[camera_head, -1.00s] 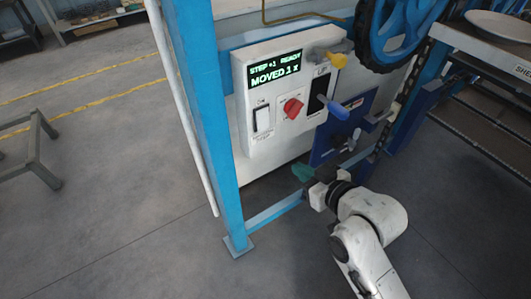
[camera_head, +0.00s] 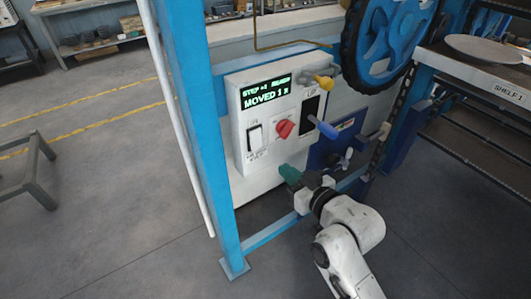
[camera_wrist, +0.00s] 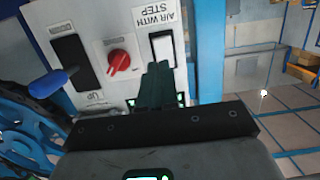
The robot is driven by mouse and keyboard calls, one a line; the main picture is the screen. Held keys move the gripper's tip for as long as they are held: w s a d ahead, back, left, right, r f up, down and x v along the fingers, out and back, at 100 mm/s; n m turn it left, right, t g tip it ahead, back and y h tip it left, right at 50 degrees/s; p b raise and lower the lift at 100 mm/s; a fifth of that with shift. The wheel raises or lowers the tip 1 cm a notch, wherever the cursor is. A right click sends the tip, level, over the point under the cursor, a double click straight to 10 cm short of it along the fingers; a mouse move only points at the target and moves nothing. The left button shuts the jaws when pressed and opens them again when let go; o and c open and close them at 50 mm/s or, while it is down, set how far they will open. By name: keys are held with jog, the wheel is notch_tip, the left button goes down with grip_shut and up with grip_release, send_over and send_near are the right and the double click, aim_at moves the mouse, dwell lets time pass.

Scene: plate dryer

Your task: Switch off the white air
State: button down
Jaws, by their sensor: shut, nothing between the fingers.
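The white air switch (camera_head: 255,137) is a white rocker in a dark frame at the lower left of the white control panel (camera_head: 240,108). In the wrist view the same white rocker (camera_wrist: 162,48) sits by a label reading "AIR WITH STEP", shown upside down. Which way the rocker is pressed I cannot tell. My gripper (camera_head: 290,174) has green fingers, shut and empty, below and right of the switch in the head view. In the wrist view the fingertips (camera_wrist: 158,70) overlap the rocker's near end; whether they touch it I cannot tell.
A red knob (camera_head: 284,129) sits beside the switch. A blue-handled lever (camera_head: 323,127) and a yellow-handled valve (camera_head: 323,82) stick out at the right. A blue post (camera_head: 196,130) stands left, a blue wheel (camera_head: 392,40) upper right.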

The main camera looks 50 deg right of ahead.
aim_at(258, 149)
jog(key=p+x, duration=0.1)
jog(key=x, duration=0.9)
jog(key=shift+w+f, duration=0.1)
jog(key=shift+w+d+f+t+b, duration=0.15)
jog(key=shift+w+t+b, duration=0.2)
jog(key=shift+b, duration=0.75)
jog(key=shift+s, duration=0.1)
